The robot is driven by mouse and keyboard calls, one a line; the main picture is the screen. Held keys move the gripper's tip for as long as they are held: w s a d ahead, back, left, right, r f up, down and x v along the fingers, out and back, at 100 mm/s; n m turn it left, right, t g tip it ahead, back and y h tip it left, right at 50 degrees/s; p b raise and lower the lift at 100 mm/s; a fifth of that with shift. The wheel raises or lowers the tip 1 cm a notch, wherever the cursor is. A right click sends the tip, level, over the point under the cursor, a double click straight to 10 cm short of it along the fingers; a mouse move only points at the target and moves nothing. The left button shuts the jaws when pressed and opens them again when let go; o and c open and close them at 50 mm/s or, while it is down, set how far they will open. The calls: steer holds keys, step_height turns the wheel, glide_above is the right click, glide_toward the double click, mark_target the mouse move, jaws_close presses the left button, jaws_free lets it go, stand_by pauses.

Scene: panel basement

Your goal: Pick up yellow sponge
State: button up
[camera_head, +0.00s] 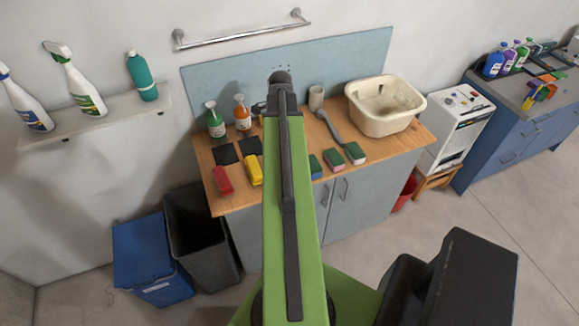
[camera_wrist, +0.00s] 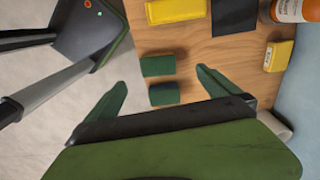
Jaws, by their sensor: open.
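The yellow sponge (camera_head: 254,170) lies near the front edge of the wooden counter (camera_head: 235,201), just left of my arm in the head view. A long yellow block, apparently the same sponge (camera_wrist: 175,10), shows at the top edge of the wrist view, partly cut off. My gripper (camera_wrist: 162,77) is open and empty, its two green fingers spread wide. The yellow sponge is beyond the fingertips. Two dark green-topped sponges (camera_wrist: 157,65) lie in the view between the fingers. My arm hides part of the counter in the head view.
A red sponge (camera_head: 222,179) lies left of the yellow one. Dark squares (camera_head: 226,154) lie behind them. Spray bottles (camera_head: 215,120) and a cream basin (camera_head: 385,105) stand at the back. A smaller yellow block (camera_wrist: 278,55) shows in the wrist view. Bins (camera_head: 200,238) stand below left.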

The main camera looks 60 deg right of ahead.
steer(key=shift+m, duration=0.8)
steer(key=f+b, duration=0.4)
steer(key=s+d+f+b, duration=0.1)
steer(key=f+b, duration=0.3)
steer(key=s+f+b, duration=0.1)
steer(key=f+b, duration=0.3)
steer(key=shift+s+d, duration=0.25)
steer(key=shift+d, duration=0.15)
steer(key=shift+r, duration=0.1)
steer(key=f+b, duration=0.1)
steer(key=b, duration=0.1)
steer(key=f+b, duration=0.1)
steer(key=f, duration=0.1)
steer(key=f+b, duration=0.2)
steer(key=shift+w+a+f+b, duration=0.1)
steer(key=shift+a+f+b, duration=0.15)
steer(key=shift+a+b, duration=0.1)
steer(key=shift+r, duration=0.2)
steer(key=shift+c, duration=0.4)
steer(key=c, duration=1.1)
steer(key=shift+o, duration=0.2)
